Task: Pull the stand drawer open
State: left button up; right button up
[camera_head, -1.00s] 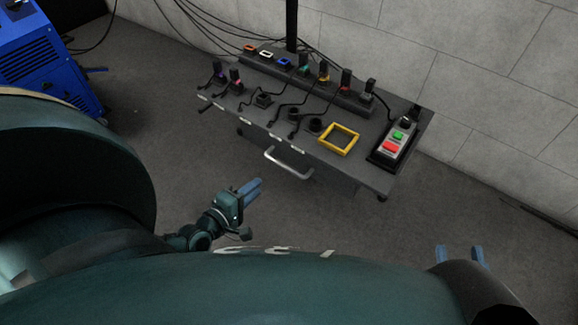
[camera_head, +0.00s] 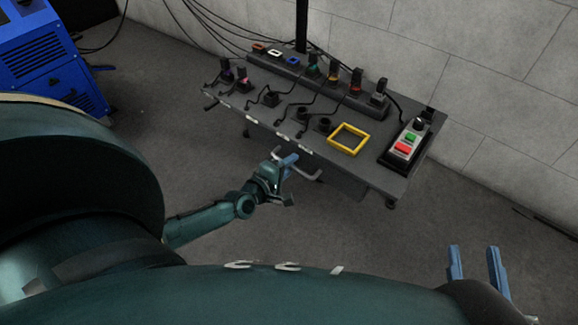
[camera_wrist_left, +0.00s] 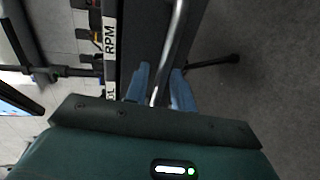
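The stand (camera_head: 300,108) is a dark table with a metal drawer handle (camera_head: 313,176) below its front edge. In the left wrist view, the dark drawer front (camera_wrist_left: 146,30) lies beside the bright handle bar (camera_wrist_left: 177,22). My left gripper (camera_head: 290,161) is at the left part of the handle. In the left wrist view its blue fingers (camera_wrist_left: 161,88) are apart, with the bar running between them. I cannot tell whether either finger touches the bar. My right gripper (camera_head: 475,265) is open and empty at the lower right, away from the stand. The drawer looks closed.
On the stand are a yellow square frame (camera_head: 332,141), a control box with green and red buttons (camera_head: 404,148), and several plugs with cables. A blue machine (camera_head: 45,62) stands at the far left. The floor before the stand is clear.

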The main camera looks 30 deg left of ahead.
pick_arm(q)
jog(key=shift+c, duration=0.4)
grip_shut()
jog(key=f+p+v, duration=0.2)
jog(key=v, duration=0.7)
jog(key=f+p+v, duration=0.2)
jog(key=v, duration=0.7)
jog(key=shift+v, duration=0.85)
pick_arm(e)
jog(key=shift+d+g+h, duration=0.5)
jog(key=shift+d+h, duration=0.1)
jog(key=shift+h, duration=0.2)
pick_arm(q)
jog(key=shift+a, duration=0.1)
jog(key=shift+o, duration=0.4)
grip_release()
pick_arm(e)
jog(key=shift+r, duration=0.1)
